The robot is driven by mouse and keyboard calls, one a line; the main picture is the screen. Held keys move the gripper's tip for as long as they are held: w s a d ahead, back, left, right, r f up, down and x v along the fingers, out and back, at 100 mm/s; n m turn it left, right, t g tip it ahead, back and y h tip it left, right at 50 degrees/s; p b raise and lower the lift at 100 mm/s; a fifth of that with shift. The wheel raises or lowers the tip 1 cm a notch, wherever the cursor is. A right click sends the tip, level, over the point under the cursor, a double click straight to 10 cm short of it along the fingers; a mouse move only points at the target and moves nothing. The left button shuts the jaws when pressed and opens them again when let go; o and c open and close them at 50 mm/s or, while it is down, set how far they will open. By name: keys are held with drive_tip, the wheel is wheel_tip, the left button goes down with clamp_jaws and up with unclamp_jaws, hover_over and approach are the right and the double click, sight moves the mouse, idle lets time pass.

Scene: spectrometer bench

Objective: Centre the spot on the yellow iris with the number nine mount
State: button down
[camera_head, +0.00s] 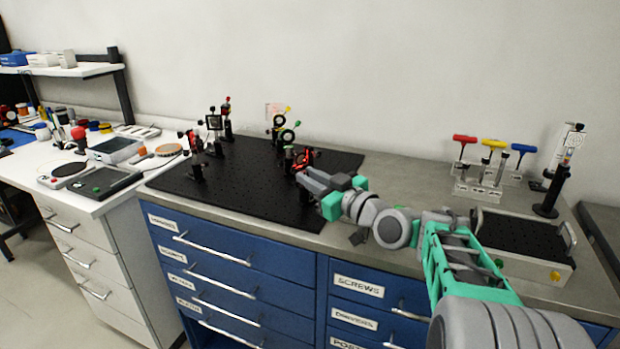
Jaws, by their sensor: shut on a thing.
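My gripper (300,178) is at the front right part of the black breadboard (240,192). It is shut at a red and black optic mount (304,158), whose lower part is hidden behind the gripper. No number on it can be read. Behind it stand two dark ring-shaped irises: one with a yellow lever (278,120) at the back, and one with a green lever (288,135) nearer. A pale card (273,109) stands behind them. No light spot can be made out on the yellow iris.
Other post mounts stand on the board's left side: a red and black one (194,143), a square-framed one (214,123) and a red-topped one (227,118). A driver rack (483,185), a black post (550,190) and a handled tray (525,235) are at the right.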

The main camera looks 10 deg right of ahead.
drive_tip(key=shift+f+b, duration=0.2)
drive_tip(key=shift+b, duration=0.35)
drive_tip(key=b, duration=0.2)
drive_tip(key=n+b, duration=0.1)
drive_tip(key=b, duration=0.1)
drive_tip(key=shift+f+n, duration=0.3)
drive_tip(key=n+b, duration=0.2)
drive_tip(key=b, duration=0.4)
drive_tip(key=shift+f, duration=0.2)
drive_tip(key=n+b, duration=0.3)
drive_tip(key=b, duration=0.3)
drive_tip(key=shift+r+n, duration=0.15)
drive_tip(key=shift+n, duration=0.25)
drive_tip(key=n+b, duration=0.1)
drive_tip(key=b, duration=0.1)
drive_tip(key=n+b, duration=0.2)
drive_tip(key=shift+r, duration=0.4)
drive_tip(key=shift+b, duration=0.3)
drive_tip(key=shift+r, duration=0.1)
drive_tip(key=c, duration=1.4)
unclamp_jaws()
drive_tip(key=shift+o, duration=0.2)
